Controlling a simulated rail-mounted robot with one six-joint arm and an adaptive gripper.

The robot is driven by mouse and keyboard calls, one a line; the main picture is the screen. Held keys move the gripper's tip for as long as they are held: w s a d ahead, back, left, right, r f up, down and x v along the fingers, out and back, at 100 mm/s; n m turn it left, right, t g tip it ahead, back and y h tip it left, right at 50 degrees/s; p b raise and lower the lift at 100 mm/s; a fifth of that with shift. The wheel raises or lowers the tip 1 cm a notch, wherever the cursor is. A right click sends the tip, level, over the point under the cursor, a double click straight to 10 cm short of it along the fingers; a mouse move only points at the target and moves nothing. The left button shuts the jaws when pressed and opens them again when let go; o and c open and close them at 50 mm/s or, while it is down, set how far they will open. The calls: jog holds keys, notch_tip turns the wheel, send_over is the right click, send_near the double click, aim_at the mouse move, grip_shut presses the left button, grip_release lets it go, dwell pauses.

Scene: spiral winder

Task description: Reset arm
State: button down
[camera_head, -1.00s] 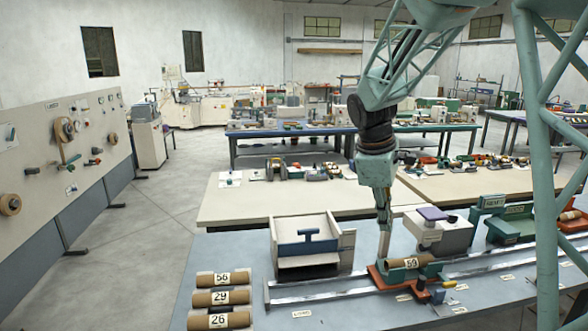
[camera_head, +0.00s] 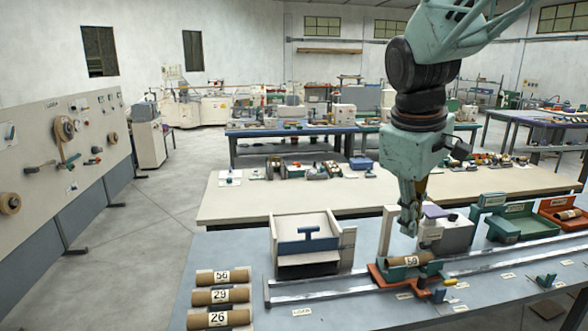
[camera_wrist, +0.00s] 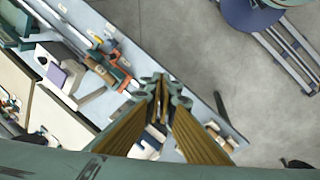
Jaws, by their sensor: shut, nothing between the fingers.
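My gripper (camera_head: 408,222) hangs from my arm above the blue-grey bench, in front of the white machine block. It is shut and empty. It also shows in the wrist view (camera_wrist: 160,92), with its fingers together and the bench beyond them. A brown tube marked 59 (camera_head: 408,259) lies on an orange carriage (camera_head: 388,275) on the rail, below the gripper. In the head view the gripper appears apart from the tube. The carriage also shows in the wrist view (camera_wrist: 124,84).
Three numbered tubes, 56 (camera_head: 222,277), 29 (camera_head: 220,296) and 26 (camera_head: 218,319), lie at the bench's front left. A white bin (camera_head: 308,243) stands behind the rail (camera_head: 320,290). Green (camera_head: 517,222) and orange (camera_head: 562,212) trays stand at right. Open floor (camera_head: 150,240) lies at left.

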jog(key=s+a+m+t+y+b, duration=0.1)
jog(key=s+m, duration=0.7)
jog(key=s, duration=2.2)
jog(key=shift+a+f+t+y+b, duration=0.4)
jog(key=shift+a+y, duration=0.1)
jog(key=shift+a, duration=0.75)
